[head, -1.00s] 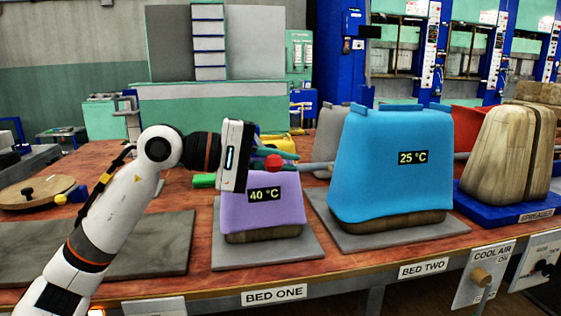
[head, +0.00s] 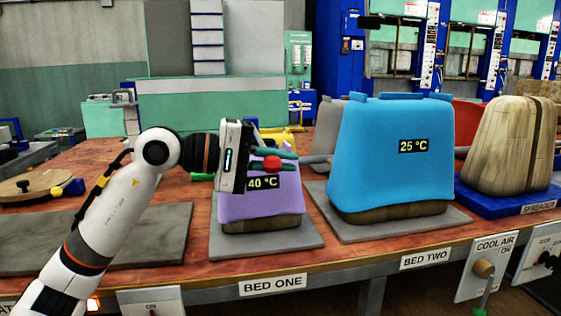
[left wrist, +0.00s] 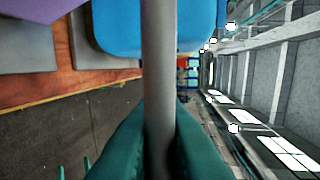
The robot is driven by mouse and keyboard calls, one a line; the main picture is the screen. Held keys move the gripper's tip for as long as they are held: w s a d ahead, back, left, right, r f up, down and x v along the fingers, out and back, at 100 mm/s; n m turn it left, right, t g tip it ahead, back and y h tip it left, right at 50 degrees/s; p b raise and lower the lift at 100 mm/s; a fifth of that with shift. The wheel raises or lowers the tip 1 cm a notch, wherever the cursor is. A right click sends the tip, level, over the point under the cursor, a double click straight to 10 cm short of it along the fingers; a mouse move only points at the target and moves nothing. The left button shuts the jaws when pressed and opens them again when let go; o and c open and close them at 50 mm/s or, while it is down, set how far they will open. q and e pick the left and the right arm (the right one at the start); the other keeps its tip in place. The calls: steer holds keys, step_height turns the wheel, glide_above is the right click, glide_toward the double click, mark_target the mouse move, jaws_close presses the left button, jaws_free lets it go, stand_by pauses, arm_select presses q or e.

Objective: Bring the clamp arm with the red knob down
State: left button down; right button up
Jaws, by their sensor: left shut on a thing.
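The red knob (head: 272,163) shows in the head view in front of the purple piece (head: 240,203) on bed one, just above its 40 °C label. In the left wrist view the bar (left wrist: 158,60) runs upright between the two green fingers. The bar's contact with the purple piece is hidden. My right gripper is not recognisable in these views.
The tall blue piece (head: 380,160), labelled 25 °C, stands on bed two close to the right. A wooden form (head: 505,145) is farther right on a blue base. A cool air switch (head: 484,268) is on the front edge. A bare grey slab (head: 130,236) lies left.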

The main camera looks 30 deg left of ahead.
arm_select(q)
steer(key=shift+s+d+f+g, duration=0.15)
steer(key=shift+d+f+g, duration=0.2)
steer(key=shift+f, duration=0.3)
arm_select(e)
steer(key=shift+f, duration=0.1)
arm_select(q)
steer(key=c, duration=1.5)
jaws_free()
steer(key=shift+s+a, duration=0.1)
steer(key=shift+a, duration=0.1)
steer(key=shift+r, duration=0.1)
arm_select(e)
steer(key=shift+a, duration=0.1)
arm_select(q)
steer(key=shift+d+r, duration=0.15)
steer(key=shift+r, duration=0.1)
arm_select(e)
steer(key=shift+s, duration=0.1)
